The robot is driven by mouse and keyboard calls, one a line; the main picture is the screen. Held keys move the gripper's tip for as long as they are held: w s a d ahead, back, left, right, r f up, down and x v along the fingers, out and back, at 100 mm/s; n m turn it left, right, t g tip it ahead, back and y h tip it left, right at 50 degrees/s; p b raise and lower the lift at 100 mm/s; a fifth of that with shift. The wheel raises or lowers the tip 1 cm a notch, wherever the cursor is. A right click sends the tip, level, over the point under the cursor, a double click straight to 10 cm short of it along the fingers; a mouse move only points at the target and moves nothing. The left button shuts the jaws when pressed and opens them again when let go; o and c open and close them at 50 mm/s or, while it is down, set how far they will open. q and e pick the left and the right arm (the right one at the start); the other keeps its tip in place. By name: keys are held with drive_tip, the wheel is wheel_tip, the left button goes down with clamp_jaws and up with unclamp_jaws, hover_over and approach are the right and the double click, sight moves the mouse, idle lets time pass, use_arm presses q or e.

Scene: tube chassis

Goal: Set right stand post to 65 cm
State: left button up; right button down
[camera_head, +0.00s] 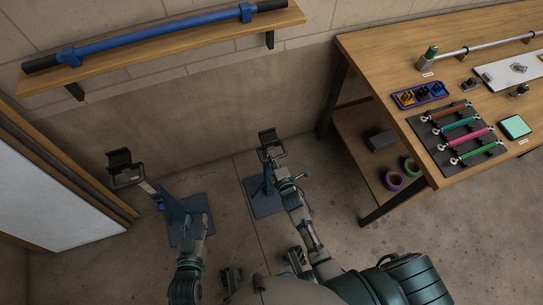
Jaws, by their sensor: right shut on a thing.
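The right stand (259,196) has a blue flat base, an upright post and a dark cradle (268,136) on top. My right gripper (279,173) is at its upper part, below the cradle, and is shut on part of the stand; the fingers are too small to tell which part. The left stand (172,207) has a similar blue base and a dark cradle (119,160). My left gripper (202,221) is over the left stand's base; whether it is open or touching cannot be told. The height marks on the right post cannot be read.
A wooden workbench (385,62) with tools and coloured parts stands at the right, with tape rolls (392,180) on its lower shelf. A blue bar (160,35) lies on a wall shelf (200,40). A white panel (45,195) is at the left. Concrete floor lies between.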

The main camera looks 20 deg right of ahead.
drive_tip(key=c, duration=1.2)
unclamp_jaws()
drive_tip(key=shift+s+d+f, duration=0.15)
drive_tip(key=shift+d+f, duration=0.35)
drive_tip(key=shift+o, duration=0.3)
drive_tip(key=shift+d+r, duration=0.1)
drive_tip(key=shift+s+r, duration=0.1)
drive_tip(key=shift+s, duration=0.25)
drive_tip(key=s+r, duration=0.2)
drive_tip(key=s, duration=0.8)
drive_tip(key=shift+s+d, duration=0.25)
drive_tip(key=shift+s, duration=0.15)
drive_tip(key=shift+a+r, duration=0.1)
